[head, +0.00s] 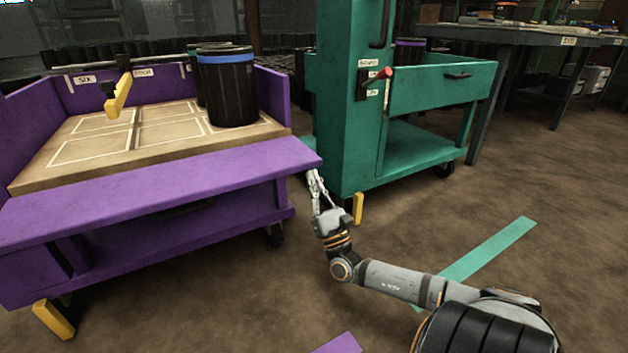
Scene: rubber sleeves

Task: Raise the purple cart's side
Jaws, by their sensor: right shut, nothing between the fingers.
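The purple cart (270,90) stands at the left, with upright purple walls at its back, left and right. Its near side panel (160,186) is folded outward and lies about flat, sticking out in front of the wooden deck (60,172). My right gripper (314,180) is shut and empty at the panel's right end, with its fingertips close under the corner. I cannot tell whether they touch it. My left gripper is not in view.
A black bin with a blue band (228,90) stands on the deck near a yellow handle-like piece (118,95). A green cart (350,130) stands just right of the purple one. A workbench (520,35) is at the back right. The floor at right is open.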

